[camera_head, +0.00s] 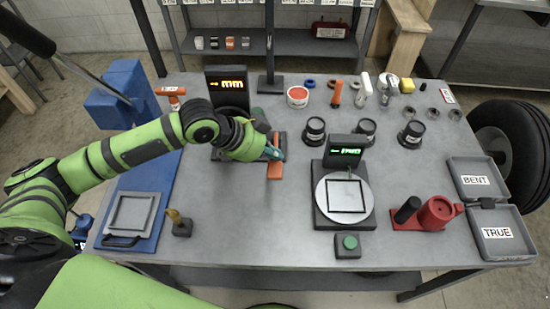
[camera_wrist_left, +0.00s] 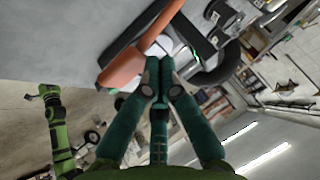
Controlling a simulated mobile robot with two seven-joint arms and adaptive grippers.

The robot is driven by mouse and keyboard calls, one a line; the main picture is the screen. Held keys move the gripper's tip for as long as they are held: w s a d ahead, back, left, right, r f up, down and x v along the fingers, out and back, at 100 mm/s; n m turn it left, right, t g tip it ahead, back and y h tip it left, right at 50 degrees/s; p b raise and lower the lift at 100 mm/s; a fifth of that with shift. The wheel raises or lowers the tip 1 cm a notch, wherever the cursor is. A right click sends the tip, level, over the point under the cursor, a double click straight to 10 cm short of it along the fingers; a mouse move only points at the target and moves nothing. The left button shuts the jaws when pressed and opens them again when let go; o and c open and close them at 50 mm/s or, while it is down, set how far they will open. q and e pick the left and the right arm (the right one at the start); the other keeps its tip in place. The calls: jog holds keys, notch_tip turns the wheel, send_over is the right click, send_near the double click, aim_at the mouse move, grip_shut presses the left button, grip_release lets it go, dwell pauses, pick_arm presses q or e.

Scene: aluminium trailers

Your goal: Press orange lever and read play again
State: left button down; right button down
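The orange lever (camera_head: 275,171) sticks out toward the front of the gauge at the back left of the table. The gauge's dark display (camera_head: 227,84) shows lit orange characters that look like a dash and "mm"; no digits are clear. My left gripper (camera_head: 274,152) is at the lever, its teal fingers pointing down over the lever's rear part. In the left wrist view the fingertips (camera_wrist_left: 159,76) are together beside the orange lever (camera_wrist_left: 122,68), with nothing seen between them. Whether they touch it is unclear. A green arm at lower left there seems to be my right; its small gripper (camera_wrist_left: 46,91) is unclear.
A scale (camera_head: 345,195) with a green-lit display and a green button (camera_head: 348,243) stands right of centre. A red holder (camera_head: 428,213) and trays marked BENT (camera_head: 475,180) and TRUE (camera_head: 497,233) are at right. A blue mat (camera_head: 150,200) lies left. The front middle is clear.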

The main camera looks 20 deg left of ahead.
pick_arm(q)
jog(key=shift+s+d+f+b, duration=0.1)
jog(key=shift+s+f+b, duration=0.1)
jog(key=shift+f, duration=0.45)
jog(key=shift+s+f+b, duration=0.1)
jog(key=shift+f+b, duration=0.05)
jog(key=shift+f, duration=0.45)
dwell(0.6)
jog(key=shift+s+f, duration=0.3)
jog(key=shift+f, duration=0.1)
dwell(0.6)
jog(key=shift+w+a+r+p, duration=0.1)
jog(key=shift+w+r+p, duration=0.15)
jog(key=shift+r+p, duration=0.45)
jog(key=shift+w+a+r+p, duration=0.1)
jog(key=shift+w+r+p, duration=0.2)
jog(key=shift+r+p, duration=0.35)
jog(key=shift+w+r+p, duration=0.25)
jog(key=shift+r+p, duration=0.35)
jog(key=shift+r, duration=0.1)
notch_tip(320, 180, up, 5)
jog(key=p, duration=0.5)
send_over(271, 165)
jog(key=w, duration=0.3)
jog(key=shift+s+a, duration=0.15)
jog(key=shift+a, duration=0.05)
